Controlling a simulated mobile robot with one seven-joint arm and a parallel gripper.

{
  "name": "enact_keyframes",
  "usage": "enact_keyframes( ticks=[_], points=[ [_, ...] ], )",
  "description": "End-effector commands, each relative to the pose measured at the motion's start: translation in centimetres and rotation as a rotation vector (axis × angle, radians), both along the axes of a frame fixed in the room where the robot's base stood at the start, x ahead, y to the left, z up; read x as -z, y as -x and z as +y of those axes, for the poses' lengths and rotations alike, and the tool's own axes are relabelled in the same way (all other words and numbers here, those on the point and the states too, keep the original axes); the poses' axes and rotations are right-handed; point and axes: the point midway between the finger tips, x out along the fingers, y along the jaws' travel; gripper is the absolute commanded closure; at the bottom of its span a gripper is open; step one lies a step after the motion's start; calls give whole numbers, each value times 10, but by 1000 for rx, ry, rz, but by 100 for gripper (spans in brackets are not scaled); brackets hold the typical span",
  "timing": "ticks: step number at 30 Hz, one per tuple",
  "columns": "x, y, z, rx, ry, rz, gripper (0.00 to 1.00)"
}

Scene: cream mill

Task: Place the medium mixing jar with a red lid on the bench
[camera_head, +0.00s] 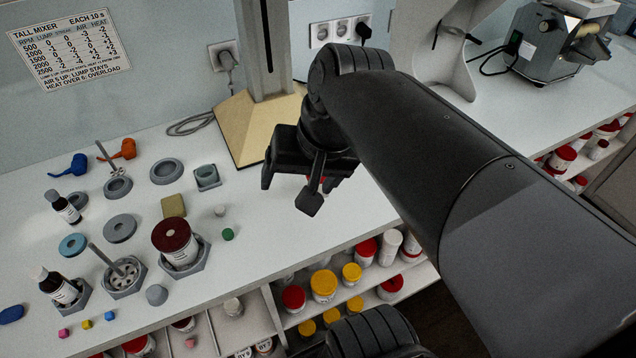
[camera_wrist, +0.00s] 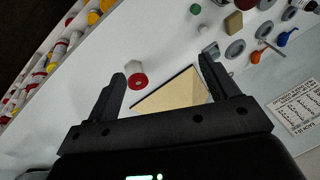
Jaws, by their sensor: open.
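A small white jar with a red, ring-like lid (camera_wrist: 138,82) stands on the white bench (camera_wrist: 165,55) in the wrist view, just inside my left finger. In the head view, only a bit of its red lid (camera_head: 331,184) shows behind my gripper. My gripper (camera_head: 290,190) is open above the bench, in front of the beige base of a stand. Its two spread fingers (camera_wrist: 163,78) show in the wrist view with nothing clamped between them. A white jar with a dark red lid (camera_head: 175,236) sits in a grey holder at the left. I cannot tell the jars' exact sizes.
Dropper bottles (camera_head: 66,208), grey rings and holders crowd the left of the bench. The stand's beige base (camera_head: 247,128) is close behind my gripper. Shelves under the front edge hold several red- and yellow-lidded jars (camera_head: 323,285). A grey machine (camera_head: 548,42) stands at the back right.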

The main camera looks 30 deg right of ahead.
Motion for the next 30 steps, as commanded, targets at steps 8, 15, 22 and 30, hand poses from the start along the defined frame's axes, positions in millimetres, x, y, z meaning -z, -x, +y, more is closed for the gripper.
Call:
enact_keyframes(
  ticks=[8, 15, 22, 30],
  points=[
    [20, -20, -5, 572, -644, 324, 20],
    [-2, -60, -55, 1023, -1307, 507, 20],
    [-24, -78, -140, 1249, -1858, 540, 20],
    [41, -78, -157, 1276, -1968, 545, 20]
  ],
)
